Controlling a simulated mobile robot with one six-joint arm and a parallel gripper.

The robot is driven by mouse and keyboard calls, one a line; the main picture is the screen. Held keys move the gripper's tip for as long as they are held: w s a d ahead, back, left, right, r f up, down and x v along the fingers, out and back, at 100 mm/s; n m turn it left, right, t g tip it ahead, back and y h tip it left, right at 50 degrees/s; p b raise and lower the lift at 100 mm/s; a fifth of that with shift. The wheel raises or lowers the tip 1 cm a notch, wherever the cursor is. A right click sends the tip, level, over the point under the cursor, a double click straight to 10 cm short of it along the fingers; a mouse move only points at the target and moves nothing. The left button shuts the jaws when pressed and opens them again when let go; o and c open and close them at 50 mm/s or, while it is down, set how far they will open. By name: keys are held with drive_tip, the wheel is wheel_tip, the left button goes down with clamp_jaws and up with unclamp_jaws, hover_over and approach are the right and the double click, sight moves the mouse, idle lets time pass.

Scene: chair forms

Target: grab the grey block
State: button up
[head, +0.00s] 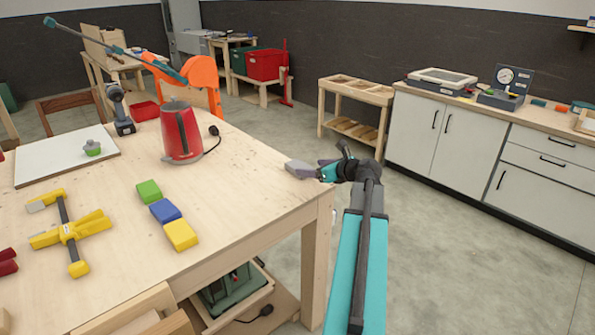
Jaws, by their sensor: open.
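My gripper (309,166) is over the right edge of the wooden table (240,190), pointing left, and its jaws are open. A pale grey-purple piece shows at its front end; it looks like a finger, and I cannot tell whether a grey block is there too. I make out no separate grey block. A green block (149,191), a blue block (165,211) and a yellow block (180,235) lie in a slanting row on the table, left of and nearer than my gripper.
A red kettle (181,132) stands behind the blocks. A yellow clamp-like tool (70,233) lies left of them. A white board (66,155), a drill (119,110) and an orange stand (200,78) are farther back. The tabletop between the blocks and my gripper is bare.

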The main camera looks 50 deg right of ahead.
sight(300, 166)
drive_tip(key=shift+x, duration=1.75)
drive_tip(key=shift+w, duration=0.15)
drive_tip(key=shift+p+x, duration=0.35)
drive_tip(key=shift+x, duration=2.1)
drive_tip(key=c, duration=1.2)
